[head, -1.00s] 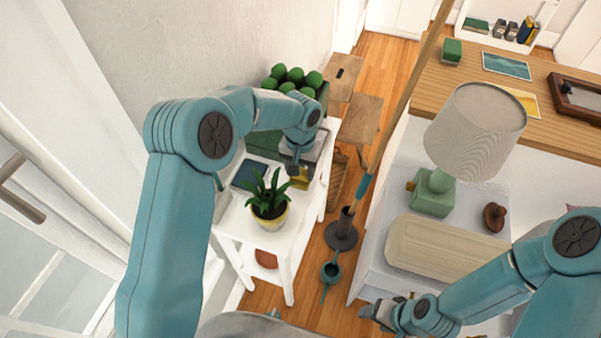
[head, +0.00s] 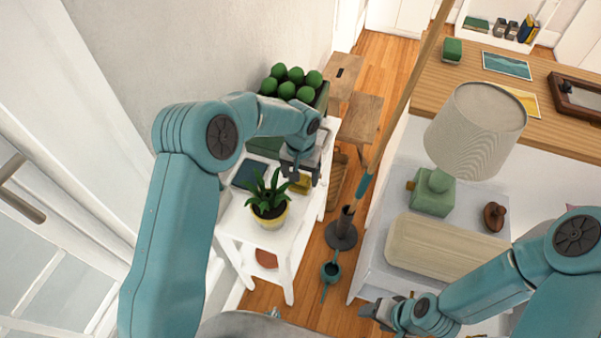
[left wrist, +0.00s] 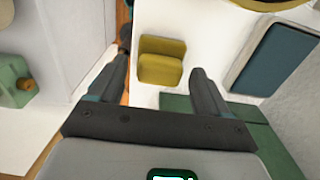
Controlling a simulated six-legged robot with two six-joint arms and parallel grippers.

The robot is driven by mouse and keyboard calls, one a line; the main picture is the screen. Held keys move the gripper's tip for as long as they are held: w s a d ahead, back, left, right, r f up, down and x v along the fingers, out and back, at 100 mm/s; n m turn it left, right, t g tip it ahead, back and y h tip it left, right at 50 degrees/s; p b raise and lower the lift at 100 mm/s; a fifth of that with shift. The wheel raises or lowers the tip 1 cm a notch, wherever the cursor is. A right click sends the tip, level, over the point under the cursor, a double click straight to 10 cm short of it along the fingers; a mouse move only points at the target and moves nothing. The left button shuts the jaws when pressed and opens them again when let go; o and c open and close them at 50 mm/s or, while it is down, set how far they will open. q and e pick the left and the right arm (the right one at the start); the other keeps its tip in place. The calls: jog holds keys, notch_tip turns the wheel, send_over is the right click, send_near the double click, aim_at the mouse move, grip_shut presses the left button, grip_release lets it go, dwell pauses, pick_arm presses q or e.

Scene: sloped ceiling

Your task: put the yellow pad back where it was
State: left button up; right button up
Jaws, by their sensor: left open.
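The yellow pad (head: 301,185) rests on the white table (head: 237,222), behind and to the right of the potted plant in the head view. In the left wrist view the pad (left wrist: 161,60) is a small, thick mustard block on the white top. My left gripper (head: 302,176) is open above the pad. Its two fingers stand apart on either side of the pad in the wrist view, with gaps on both sides. My right gripper (head: 372,312) is at the lower right, by the grey cabinet; its jaws are too small to read.
A lamp (head: 470,135) stands on the right. A slanted pole (head: 388,130) rises between table and cabinet.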

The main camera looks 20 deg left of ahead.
pick_arm(q)
notch_tip(320, 180, up, 12)
jog(key=b, duration=0.1)
dwell(0.7)
